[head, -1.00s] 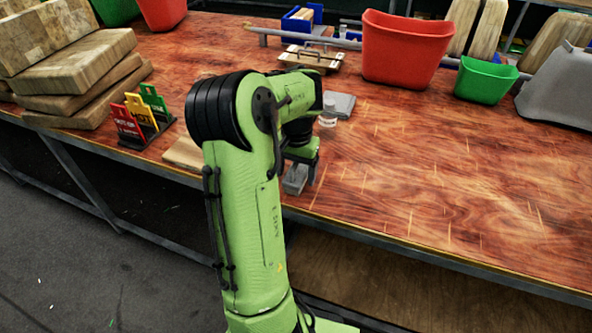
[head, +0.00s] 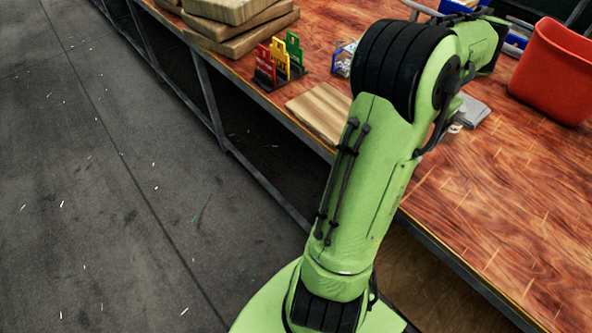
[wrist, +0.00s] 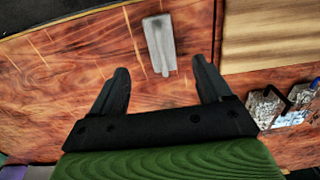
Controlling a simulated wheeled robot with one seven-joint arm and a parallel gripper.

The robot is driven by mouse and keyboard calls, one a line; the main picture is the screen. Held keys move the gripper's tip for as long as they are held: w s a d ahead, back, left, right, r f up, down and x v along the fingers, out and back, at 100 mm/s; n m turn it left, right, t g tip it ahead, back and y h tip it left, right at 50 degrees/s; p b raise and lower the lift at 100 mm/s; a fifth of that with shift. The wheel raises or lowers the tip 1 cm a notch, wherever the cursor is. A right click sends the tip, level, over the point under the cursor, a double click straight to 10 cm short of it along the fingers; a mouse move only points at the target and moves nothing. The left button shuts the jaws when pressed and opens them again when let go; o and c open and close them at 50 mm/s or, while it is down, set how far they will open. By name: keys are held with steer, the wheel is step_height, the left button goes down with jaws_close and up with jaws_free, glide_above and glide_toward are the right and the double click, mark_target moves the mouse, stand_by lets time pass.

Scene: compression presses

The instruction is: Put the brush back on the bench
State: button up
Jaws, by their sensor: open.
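A slim pale grey piece (wrist: 160,46), which looks like the brush, lies on the reddish wooden bench (wrist: 60,75) in the wrist view. It is near the bench's edge, at the top middle of that view. My gripper (wrist: 160,72) is open, with its two dark fingers spread apart. The grey piece lies beyond and between the fingertips, and nothing is clamped. In the head view my arm hides the gripper and the grey piece. The bench (head: 480,215) also shows there.
A wooden board (head: 322,112) lies at the bench's front edge, beside the grey piece. Behind it stand coloured tags (head: 280,62) and a clear bin (head: 345,58). A red bin (head: 556,72) and a grey block (head: 472,110) are right. The bench's right front is clear.

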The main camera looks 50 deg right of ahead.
steer(key=w+a+r+n+t, duration=0.2)
steer(key=w+a+r+n, duration=0.3)
steer(key=w+a, duration=0.65)
steer(key=w+a+r+n+t, duration=0.1)
steer(key=w+a+n, duration=0.15)
steer(key=a, duration=0.55)
steer(key=w+a+r+n+t, duration=0.1)
steer(key=w+a+n, duration=0.1)
steer(key=a+n, duration=0.35)
steer(key=s+a+f+n, duration=0.1)
steer(key=s+a+n, duration=0.2)
steer(key=a, duration=0.4)
steer(key=s+a+f+n+t, duration=0.1)
steer(key=s+a+n, duration=0.2)
steer(key=a, duration=0.3)
steer(key=shift+s+a, duration=0.35)
step_height(320, 180, up, 9)
steer(key=p, duration=0.9)
steer(key=shift+r, duration=0.15)
